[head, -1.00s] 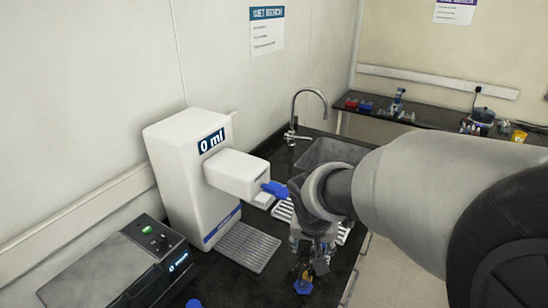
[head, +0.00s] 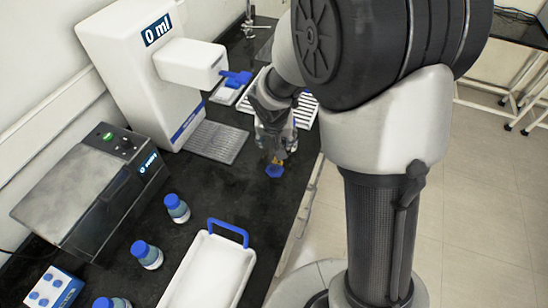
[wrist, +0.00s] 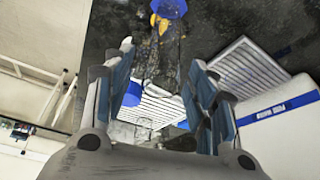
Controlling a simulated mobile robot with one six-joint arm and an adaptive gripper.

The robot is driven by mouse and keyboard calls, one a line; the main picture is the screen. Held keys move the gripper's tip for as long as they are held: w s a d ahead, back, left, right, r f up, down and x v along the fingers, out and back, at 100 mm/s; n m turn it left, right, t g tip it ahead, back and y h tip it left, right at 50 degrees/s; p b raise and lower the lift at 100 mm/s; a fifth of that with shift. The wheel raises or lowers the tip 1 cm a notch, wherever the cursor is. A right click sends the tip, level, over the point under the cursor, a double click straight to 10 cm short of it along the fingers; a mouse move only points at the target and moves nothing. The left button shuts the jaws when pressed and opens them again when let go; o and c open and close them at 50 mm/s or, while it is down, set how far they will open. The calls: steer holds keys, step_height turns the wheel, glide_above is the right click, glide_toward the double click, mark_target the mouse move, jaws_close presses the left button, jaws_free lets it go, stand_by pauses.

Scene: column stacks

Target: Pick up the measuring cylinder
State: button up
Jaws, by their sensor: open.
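The measuring cylinder is clear, with a blue base (head: 275,171) standing on the black bench in the head view. Some yellow shows just above the base. In the wrist view the blue base (wrist: 174,7) is at the top, and the see-through body is hard to make out against the bench. My gripper (head: 276,147) is above the base in the head view and hides much of the cylinder. In the wrist view my gripper (wrist: 163,58) is open, its fingers on either side of the faint clear body. Contact cannot be told.
A white dispenser (head: 110,50) reading 0 ml stands behind left, with a grey drip tray (head: 216,142). A white rack (head: 304,112) lies close behind my gripper. Blue-capped bottles (head: 177,209) and a white tray (head: 212,268) with a blue handle are nearer. The bench edge is at right.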

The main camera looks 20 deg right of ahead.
steer(key=b+x, duration=0.1)
steer(key=x, duration=0.3)
steer(key=shift+f, duration=0.4)
jaws_close()
stand_by(0.4)
